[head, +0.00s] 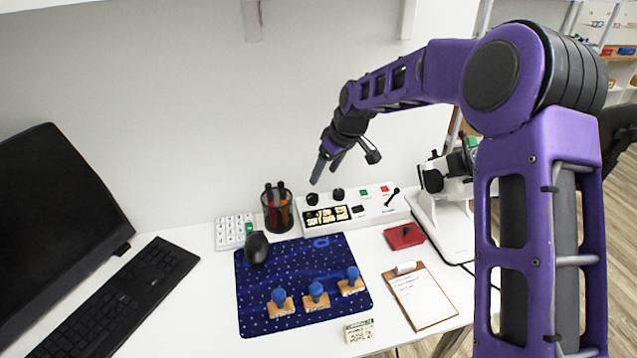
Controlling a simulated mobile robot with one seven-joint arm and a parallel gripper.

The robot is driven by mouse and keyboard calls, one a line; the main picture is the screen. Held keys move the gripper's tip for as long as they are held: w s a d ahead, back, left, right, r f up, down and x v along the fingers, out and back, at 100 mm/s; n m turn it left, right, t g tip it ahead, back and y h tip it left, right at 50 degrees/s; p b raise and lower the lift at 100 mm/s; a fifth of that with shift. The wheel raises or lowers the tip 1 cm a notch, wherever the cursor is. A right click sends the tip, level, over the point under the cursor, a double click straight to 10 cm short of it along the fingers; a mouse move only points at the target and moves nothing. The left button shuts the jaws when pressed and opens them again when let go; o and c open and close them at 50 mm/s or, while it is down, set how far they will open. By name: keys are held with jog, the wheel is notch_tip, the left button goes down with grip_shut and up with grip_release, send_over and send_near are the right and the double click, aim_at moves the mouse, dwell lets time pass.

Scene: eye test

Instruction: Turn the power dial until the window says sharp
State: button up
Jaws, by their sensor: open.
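A white control box (376,214) stands at the back of the desk against the wall. On its top left are two black dials, a left one (312,198) and a right one (338,194); I cannot tell which is the power dial. On the box, below the dials, a lit window (327,216) shows small yellowish characters in two lines; the lower line looks like "SOFT", but it is too small to be sure. My gripper (324,176) is open and empty, pointing down above the dials, apart from them.
The box also has a green button (364,192), a red button (384,189) and a black lever (392,197). A pen cup (278,212) stands close on its left.

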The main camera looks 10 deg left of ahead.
jog(key=v, duration=0.6)
jog(key=shift+r, duration=0.3)
jog(key=shift+d, duration=0.15)
